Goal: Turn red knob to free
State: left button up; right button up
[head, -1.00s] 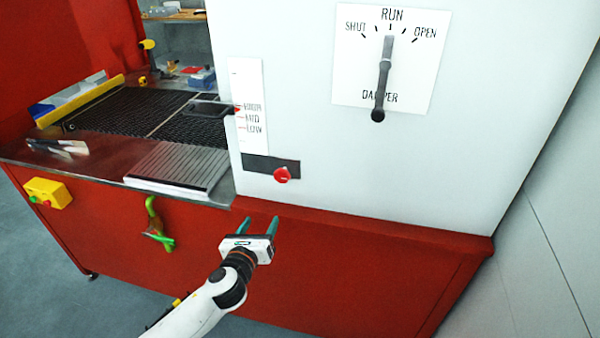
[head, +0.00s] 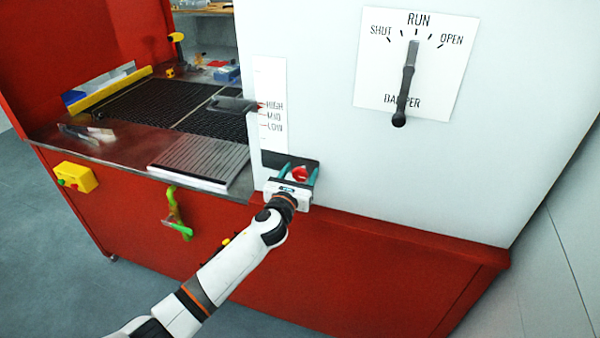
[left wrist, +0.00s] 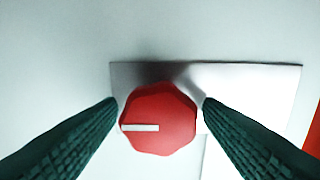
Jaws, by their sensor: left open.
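No lettering shows beside the knob. My right gripper is not in view.
A damper lever (head: 405,85) hangs on its label plate at the upper right. A slider scale (head: 271,105) is above the knob. The mesh belt (head: 165,105) and a grey ribbed plate (head: 200,160) lie left. A yellow button box (head: 75,177) and a green handle (head: 177,215) are on the red front.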

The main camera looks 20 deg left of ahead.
pick_arm(q)
jog(key=shift+w, duration=0.25)
jog(key=c, duration=1)
